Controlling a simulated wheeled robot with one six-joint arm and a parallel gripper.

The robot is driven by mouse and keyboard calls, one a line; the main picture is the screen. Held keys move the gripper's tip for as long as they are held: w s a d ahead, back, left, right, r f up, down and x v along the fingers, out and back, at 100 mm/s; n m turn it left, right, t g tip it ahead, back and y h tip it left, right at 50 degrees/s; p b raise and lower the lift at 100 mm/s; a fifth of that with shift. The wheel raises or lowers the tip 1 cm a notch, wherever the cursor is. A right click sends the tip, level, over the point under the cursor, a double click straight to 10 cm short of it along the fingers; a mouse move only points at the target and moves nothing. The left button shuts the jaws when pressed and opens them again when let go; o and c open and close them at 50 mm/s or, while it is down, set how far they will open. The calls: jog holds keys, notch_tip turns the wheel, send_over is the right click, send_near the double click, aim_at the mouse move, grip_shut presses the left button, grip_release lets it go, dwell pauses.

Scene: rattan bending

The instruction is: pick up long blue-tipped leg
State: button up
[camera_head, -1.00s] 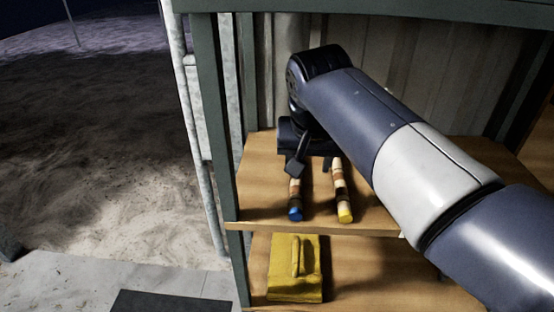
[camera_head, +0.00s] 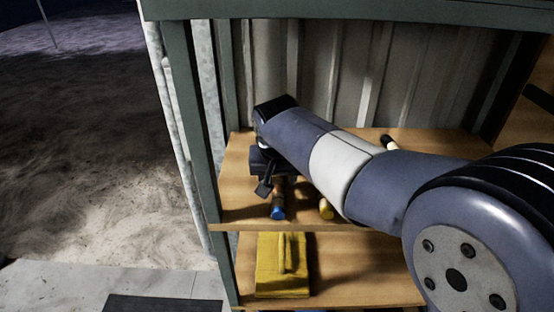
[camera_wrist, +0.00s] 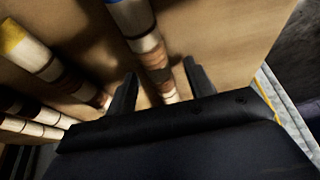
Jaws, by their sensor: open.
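The blue-tipped leg (camera_head: 277,211) lies on the upper wooden shelf, its blue end toward the front edge; most of it is hidden under my gripper. In the wrist view the banded leg (camera_wrist: 148,50) runs between the two dark fingers, and its tip is cut off at the top. My gripper (camera_wrist: 159,70) is open, with a finger on either side of the leg; I cannot tell whether they touch it. In the head view my gripper (camera_head: 265,186) is over the leg, partly hidden by my wrist.
A yellow-tipped leg (camera_head: 326,208) lies to the right, partly hidden by my arm; it also shows at the left in the wrist view (camera_wrist: 28,46). A dark-tipped leg (camera_head: 389,142) lies farther right.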

jog(key=shift+f, duration=0.1)
grip_shut()
dwell(0.5)
